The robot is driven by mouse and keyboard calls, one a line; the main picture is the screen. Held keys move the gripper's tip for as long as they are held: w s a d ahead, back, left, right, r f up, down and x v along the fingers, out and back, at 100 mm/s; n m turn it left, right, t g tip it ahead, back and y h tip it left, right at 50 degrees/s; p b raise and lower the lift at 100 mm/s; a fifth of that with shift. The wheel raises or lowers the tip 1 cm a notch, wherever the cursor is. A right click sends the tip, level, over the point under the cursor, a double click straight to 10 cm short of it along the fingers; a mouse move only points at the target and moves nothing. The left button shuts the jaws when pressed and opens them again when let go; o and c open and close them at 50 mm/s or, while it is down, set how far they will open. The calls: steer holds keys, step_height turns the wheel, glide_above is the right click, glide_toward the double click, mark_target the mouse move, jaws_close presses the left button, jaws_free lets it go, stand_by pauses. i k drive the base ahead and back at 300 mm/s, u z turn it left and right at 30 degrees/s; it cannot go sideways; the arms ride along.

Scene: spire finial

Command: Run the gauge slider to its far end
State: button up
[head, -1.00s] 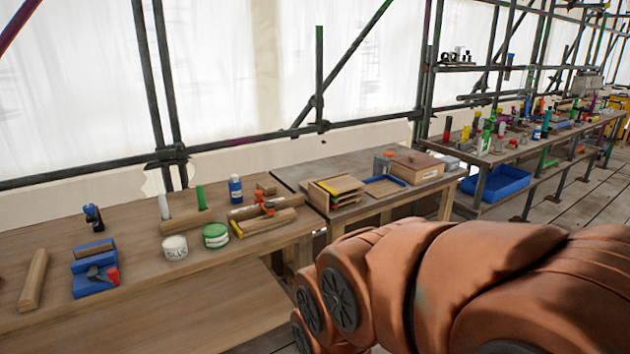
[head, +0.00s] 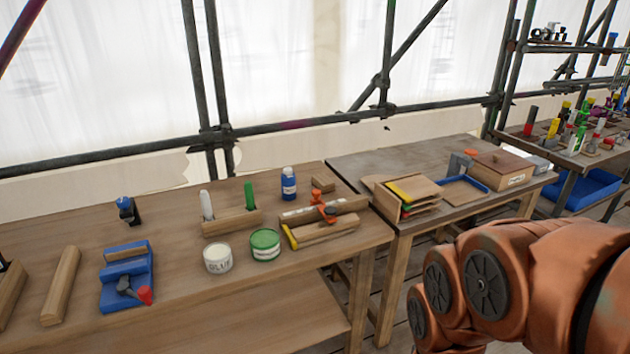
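An orange-red piece (head: 326,209) sits across a wooden bar with pale markings (head: 298,216) at the right end of the left bench; it may be the gauge slider, but it is too small to be sure. A second wooden block with a yellow end (head: 292,237) lies in front of it. My gripper is out of view; only my orange arm links show at the lower right, apart from the benches.
The left bench (head: 190,275) also holds a white tin (head: 217,258), a green tin (head: 265,244), a blue bottle (head: 289,184) and a blue holder (head: 114,292). A second bench (head: 362,163) stands to the right, with a wooden box (head: 500,172). The bench's front middle is clear.

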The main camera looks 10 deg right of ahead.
mark_target(316, 194)
steer(key=u, duration=0.5)
steer(key=i, duration=0.85)
steer(key=u, duration=0.7)
